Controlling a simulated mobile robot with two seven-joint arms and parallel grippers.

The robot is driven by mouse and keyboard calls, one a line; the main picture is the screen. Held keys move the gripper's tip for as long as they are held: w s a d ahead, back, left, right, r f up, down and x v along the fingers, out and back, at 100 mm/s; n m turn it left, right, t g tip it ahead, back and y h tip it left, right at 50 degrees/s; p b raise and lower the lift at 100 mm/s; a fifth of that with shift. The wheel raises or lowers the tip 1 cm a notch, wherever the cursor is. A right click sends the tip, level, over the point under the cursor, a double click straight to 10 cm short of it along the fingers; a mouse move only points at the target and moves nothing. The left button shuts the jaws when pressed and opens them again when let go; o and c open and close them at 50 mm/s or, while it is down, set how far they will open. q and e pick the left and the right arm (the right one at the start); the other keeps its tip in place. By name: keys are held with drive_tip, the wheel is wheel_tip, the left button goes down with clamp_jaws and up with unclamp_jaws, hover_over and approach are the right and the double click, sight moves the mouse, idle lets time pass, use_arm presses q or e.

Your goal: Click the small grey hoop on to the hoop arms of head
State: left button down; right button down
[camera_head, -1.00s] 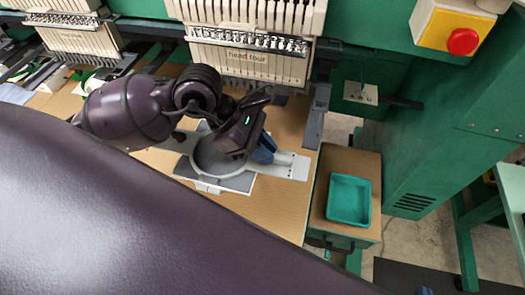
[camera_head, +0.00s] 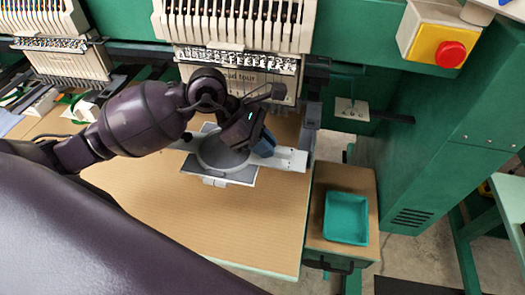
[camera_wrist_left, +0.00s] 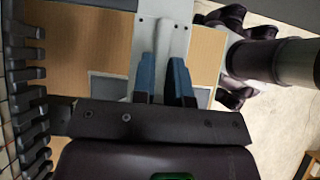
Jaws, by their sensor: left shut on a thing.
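In the left wrist view the blue fingers (camera_wrist_left: 163,82) close on the pale bracket strip (camera_wrist_left: 150,35). My gripper and wrist hide part of the ring and its back edge. I cannot tell whether the hoop touches the hoop arms. My right gripper is out of view.
The brown table (camera_head: 225,225) is clear in front of the hoop. A teal tray (camera_head: 346,217) stands on a small cabinet to the right. A yellow box with a red button (camera_head: 451,54) is at upper right. Needle bars hang close behind my wrist.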

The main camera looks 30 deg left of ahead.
use_arm(q)
drive_tip(key=w, duration=0.1)
drive_tip(key=w+b, duration=0.1)
drive_tip(key=w+a, duration=0.1)
drive_tip(key=w, duration=0.1)
drive_tip(key=shift+f, duration=0.4)
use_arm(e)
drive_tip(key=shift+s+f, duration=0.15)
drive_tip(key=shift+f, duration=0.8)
use_arm(q)
drive_tip(key=shift+f+b, duration=0.1)
drive_tip(key=shift+b, duration=0.25)
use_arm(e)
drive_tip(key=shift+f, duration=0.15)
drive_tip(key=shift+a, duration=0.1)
use_arm(q)
drive_tip(key=c, duration=1.1)
unclamp_jaws()
drive_tip(key=shift+o, duration=0.2)
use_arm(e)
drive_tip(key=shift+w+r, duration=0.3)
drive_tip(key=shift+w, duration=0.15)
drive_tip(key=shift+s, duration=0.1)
